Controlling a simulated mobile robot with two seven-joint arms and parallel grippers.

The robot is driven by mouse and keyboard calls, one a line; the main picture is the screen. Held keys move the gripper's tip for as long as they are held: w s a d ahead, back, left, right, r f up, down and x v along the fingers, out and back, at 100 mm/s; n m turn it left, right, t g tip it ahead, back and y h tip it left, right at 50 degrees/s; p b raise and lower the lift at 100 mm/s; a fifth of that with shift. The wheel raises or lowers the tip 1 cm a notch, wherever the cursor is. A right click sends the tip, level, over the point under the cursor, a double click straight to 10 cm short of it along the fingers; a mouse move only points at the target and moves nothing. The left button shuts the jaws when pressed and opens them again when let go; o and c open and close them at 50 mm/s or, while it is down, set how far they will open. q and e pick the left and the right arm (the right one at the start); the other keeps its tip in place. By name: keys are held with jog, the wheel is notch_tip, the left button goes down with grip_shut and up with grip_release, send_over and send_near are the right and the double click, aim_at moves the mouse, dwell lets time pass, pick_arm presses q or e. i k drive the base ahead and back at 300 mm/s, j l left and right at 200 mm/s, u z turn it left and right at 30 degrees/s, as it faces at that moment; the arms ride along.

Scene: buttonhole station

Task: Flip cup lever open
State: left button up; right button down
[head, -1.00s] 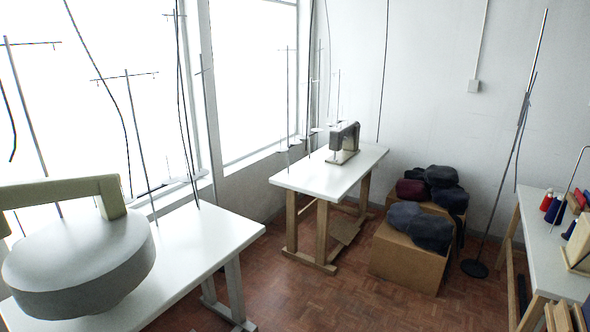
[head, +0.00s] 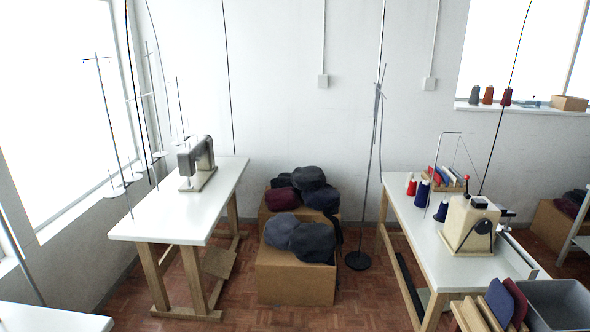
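A beige boxy machine (head: 463,222) stands on the white table (head: 412,213) at the right in the head view. A black round part with an arm (head: 484,227) is on its side, and a thin upright with a red knob (head: 466,178) rises at its top. A dark part (head: 507,213) sticks out at its right. I cannot tell which of these, if any, is the cup lever, or how it is set. Neither of my grippers shows.
Thread cones (head: 422,193) and a wooden rack (head: 442,180) share that table. A grey bin (head: 557,304) stands in front. Caps sit on cardboard boxes (head: 295,278) beside a floor stand (head: 358,260). Another sewing machine (head: 197,163) is at left. Open floor lies centre front.

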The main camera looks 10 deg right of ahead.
aim_at(466, 194)
jog(key=i+l+z, duration=0.1)
jog(key=i+z, duration=0.2)
jog(key=i, duration=0.5)
jog(key=i+j+z, duration=0.1)
jog(key=i+z, duration=0.15)
jog(key=i, duration=0.5)
jog(key=i+j+z, duration=0.15)
jog(key=i+z, duration=0.2)
jog(key=i, duration=0.25)
jog(key=i+j+z, duration=0.35)
jog(key=i, duration=0.2)
jog(key=i+j+z, duration=0.35)
jog(key=i, duration=0.2)
